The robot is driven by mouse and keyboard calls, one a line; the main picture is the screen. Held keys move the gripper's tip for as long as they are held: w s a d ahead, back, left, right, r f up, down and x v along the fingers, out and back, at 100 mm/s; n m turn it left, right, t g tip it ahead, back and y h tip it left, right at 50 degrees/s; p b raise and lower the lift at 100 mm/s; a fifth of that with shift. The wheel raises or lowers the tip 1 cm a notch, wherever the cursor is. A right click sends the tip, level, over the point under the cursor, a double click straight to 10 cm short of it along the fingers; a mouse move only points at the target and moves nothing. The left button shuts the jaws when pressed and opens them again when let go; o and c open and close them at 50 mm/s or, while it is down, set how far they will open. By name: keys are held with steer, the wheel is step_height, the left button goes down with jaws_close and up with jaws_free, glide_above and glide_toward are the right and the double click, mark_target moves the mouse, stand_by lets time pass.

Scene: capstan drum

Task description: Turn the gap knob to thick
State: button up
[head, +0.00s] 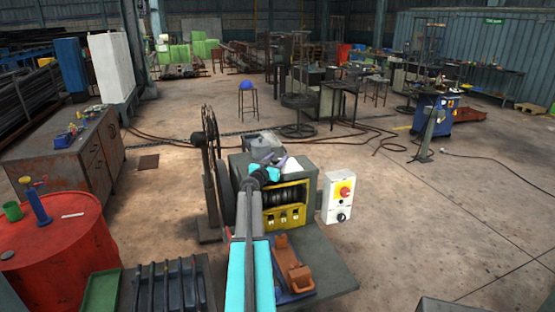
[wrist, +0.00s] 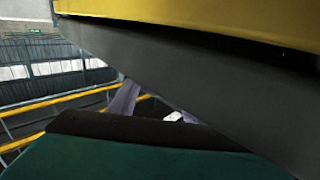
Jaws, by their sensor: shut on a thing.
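My gripper (head: 268,159) is at the top of the grey machine (head: 239,163), above its yellow-framed front (head: 286,205). Its pale purple fingers also show in the wrist view (wrist: 125,100), partly hidden behind a dark slanted bar. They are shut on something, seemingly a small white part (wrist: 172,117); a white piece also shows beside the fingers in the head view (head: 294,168). A white control box (head: 335,198) right of the machine carries a red button on yellow and a black knob (head: 341,216), apart from my gripper. I cannot tell which knob is the gap knob or read a setting.
A spoked wheel (head: 210,150) stands left of the machine. A red drum (head: 60,245) and a bench (head: 75,165) are at the left. The floor on the right is open.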

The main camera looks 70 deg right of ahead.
steer(key=shift+w+d+r+m+g, duration=0.15)
steer(key=shift+m+g, duration=0.45)
steer(key=shift+g, duration=0.4)
steer(key=shift+m+g, duration=0.3)
steer(key=shift+g, duration=0.1)
steer(key=o, duration=1.1)
steer(key=shift+c, duration=0.2)
steer(key=shift+a, duration=0.2)
steer(key=b+v, duration=0.4)
steer(key=v, duration=0.8)
steer(key=shift+b+v, duration=0.3)
steer(key=shift+v, duration=0.55)
steer(key=shift+r, duration=0.15)
